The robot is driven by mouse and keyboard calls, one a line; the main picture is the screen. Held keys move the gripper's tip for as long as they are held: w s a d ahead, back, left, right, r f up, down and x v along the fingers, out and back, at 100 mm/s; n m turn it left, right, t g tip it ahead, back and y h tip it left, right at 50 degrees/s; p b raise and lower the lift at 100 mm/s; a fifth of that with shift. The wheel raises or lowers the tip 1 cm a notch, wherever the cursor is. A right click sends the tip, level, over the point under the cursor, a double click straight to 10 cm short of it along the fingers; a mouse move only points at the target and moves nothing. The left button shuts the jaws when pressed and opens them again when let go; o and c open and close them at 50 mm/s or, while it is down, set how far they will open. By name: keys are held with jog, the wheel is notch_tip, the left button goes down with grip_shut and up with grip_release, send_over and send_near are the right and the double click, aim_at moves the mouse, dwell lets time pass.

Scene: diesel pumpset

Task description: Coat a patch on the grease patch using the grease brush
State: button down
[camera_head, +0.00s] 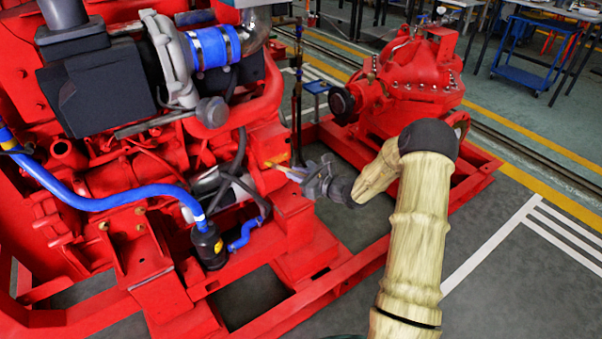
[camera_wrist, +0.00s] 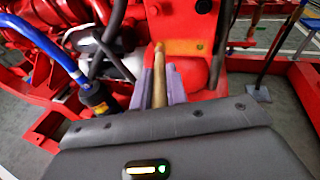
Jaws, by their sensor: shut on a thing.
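My gripper (camera_head: 303,178) is at the side of the red engine, beside a red block (camera_head: 268,143). It is shut on the grease brush; in the wrist view the brush's tan wooden handle (camera_wrist: 159,88) runs forward between the two grey-purple fingers. The brush end (camera_wrist: 159,48) is orange-brown and points at the red machinery; I cannot tell whether it touches it.
A blue hose (camera_head: 95,203) and a black cylinder (camera_head: 209,245) are left of my gripper. Dark cables (camera_wrist: 112,40) hang close to the brush. A red pump (camera_head: 415,72) stands behind my arm on the red base frame (camera_head: 300,312). Open grey floor lies to the right.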

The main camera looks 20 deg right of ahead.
jog(key=shift+s+a, duration=0.25)
jog(key=shift+a, duration=0.4)
jog(key=shift+r+p, duration=0.4)
jog(key=shift+r, duration=0.3)
jog(key=shift+w+d+p, duration=0.2)
jog(key=shift+w+d, duration=0.15)
jog(key=shift+d, duration=0.55)
jog(key=shift+w+d+p, duration=0.15)
jog(key=shift+w+d, duration=0.15)
jog(key=shift+d, duration=0.55)
jog(key=shift+w+d+p, duration=0.2)
jog(key=shift+w+d, duration=0.05)
jog(key=shift+d, duration=0.55)
jog(key=shift+w+d+p, duration=0.15)
jog(key=shift+w+d, duration=0.1)
jog(key=shift+d, duration=0.55)
